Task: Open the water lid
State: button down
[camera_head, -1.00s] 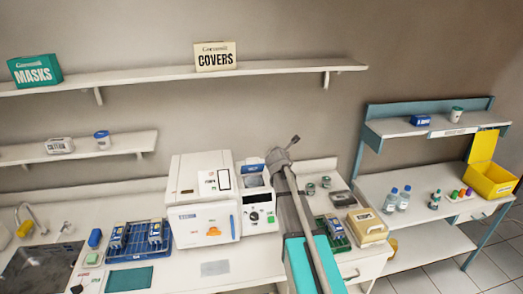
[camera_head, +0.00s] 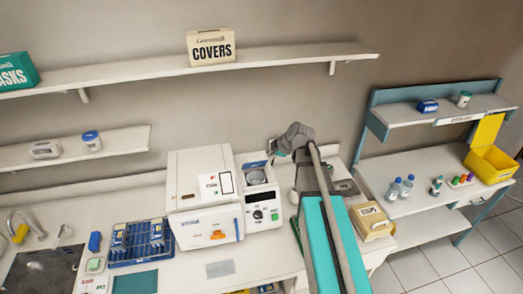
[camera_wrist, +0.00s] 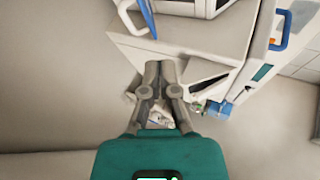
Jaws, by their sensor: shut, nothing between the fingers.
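In the head view, a white box-shaped machine (camera_head: 203,185) with an orange latch and a blue handle stands on the counter. I cannot tell which part is the water lid. My gripper (camera_head: 274,148) is above and behind the smaller unit, apart from it, pointing left. In the wrist view my gripper (camera_wrist: 160,64) has its fingertips together with nothing between them. White casing (camera_wrist: 195,40) fills the space beyond the tips.
A long shelf (camera_head: 120,78) runs along the wall above, with a covers box (camera_head: 210,46). A blue rack (camera_head: 140,242) is left of the machine. A beige box (camera_head: 372,220) is right of my arm. A side table (camera_head: 425,205) holds bottles and a yellow bin (camera_head: 490,163).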

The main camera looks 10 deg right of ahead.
dwell(0.5)
jog(key=shift+f, duration=0.1)
jog(key=b, duration=0.8)
send_over(260, 164)
jog(key=s+a, duration=0.1)
jog(key=shift+s+f, duration=0.15)
jog(key=shift+f, duration=3.6)
